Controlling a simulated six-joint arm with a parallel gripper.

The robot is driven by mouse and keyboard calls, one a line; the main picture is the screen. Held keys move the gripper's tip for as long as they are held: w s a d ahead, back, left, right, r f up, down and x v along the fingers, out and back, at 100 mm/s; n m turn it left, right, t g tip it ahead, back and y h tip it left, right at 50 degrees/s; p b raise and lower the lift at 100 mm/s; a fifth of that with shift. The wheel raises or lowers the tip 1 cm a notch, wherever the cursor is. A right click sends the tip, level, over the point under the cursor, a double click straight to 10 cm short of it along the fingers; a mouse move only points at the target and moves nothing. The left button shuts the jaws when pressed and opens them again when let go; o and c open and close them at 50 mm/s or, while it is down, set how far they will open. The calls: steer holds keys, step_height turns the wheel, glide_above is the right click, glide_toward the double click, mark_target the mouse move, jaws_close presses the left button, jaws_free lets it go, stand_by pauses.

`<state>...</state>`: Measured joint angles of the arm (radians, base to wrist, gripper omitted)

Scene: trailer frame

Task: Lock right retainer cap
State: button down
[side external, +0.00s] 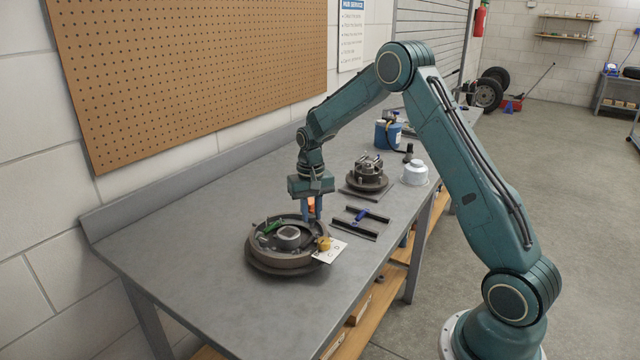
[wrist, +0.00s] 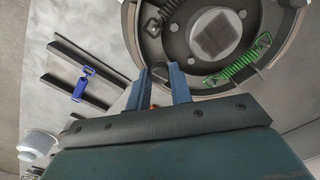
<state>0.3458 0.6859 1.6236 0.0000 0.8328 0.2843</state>
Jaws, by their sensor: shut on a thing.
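The round brake assembly (side external: 258,262) lies on the bench, with a square-centred hub (side external: 289,233) and a green spring (side external: 271,227). In the wrist view, the hub (wrist: 214,33) and green spring (wrist: 246,60) are beyond my fingers. My gripper (side external: 312,216) points down over the brake's far right rim. Its blue fingers are close together, and the wrist view also shows my gripper (wrist: 162,75). It is shut on a small dark piece (wrist: 160,71) at the brake's edge, apparently the right retainer cap, mostly hidden by the fingers. An orange part shows between the fingers. Whether the cap is turned cannot be seen.
Dark bars (side external: 354,230) and a blue tool (side external: 360,215) lie to the right. A hub unit (side external: 367,176) and white container (side external: 414,174) stand farther back. The front left bench is clear.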

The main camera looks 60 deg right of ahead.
mark_target(311, 216)
steer(key=shift+m, duration=0.8)
steer(key=c, duration=1.3)
jaws_free()
steer(key=shift+o, duration=0.2)
steer(key=shift+r, duration=0.15)
step_height(311, 216, up, 14)
steer(key=shift+f, duration=0.2)
steer(key=shift+r, duration=0.1)
